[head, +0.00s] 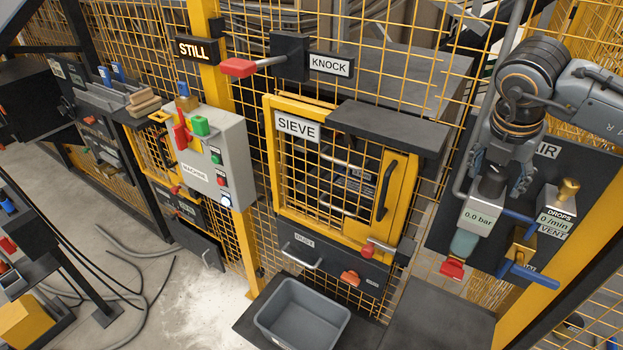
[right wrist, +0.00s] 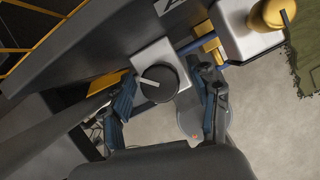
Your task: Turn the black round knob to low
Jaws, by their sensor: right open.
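The black round knob (head: 491,183) sits on top of a pale regulator body with a display reading 0.0 bar (head: 479,219), on the dark air panel at the right. In the right wrist view the knob (right wrist: 158,84) faces me, with a white pointer line toward the picture's left. My right gripper (head: 495,172) is open right at the knob. In the right wrist view its fingers (right wrist: 166,86) stand on either side of the knob, with gaps showing. No low mark is legible. My left gripper is out of view.
Beside the knob stand a blue-handled brass valve (head: 521,252), a drops unit with a brass top (head: 557,210) and a red-tipped part (head: 452,268) below the regulator. A yellow post (head: 578,262) is close at right. A grey bin (head: 302,314) stands lower in front.

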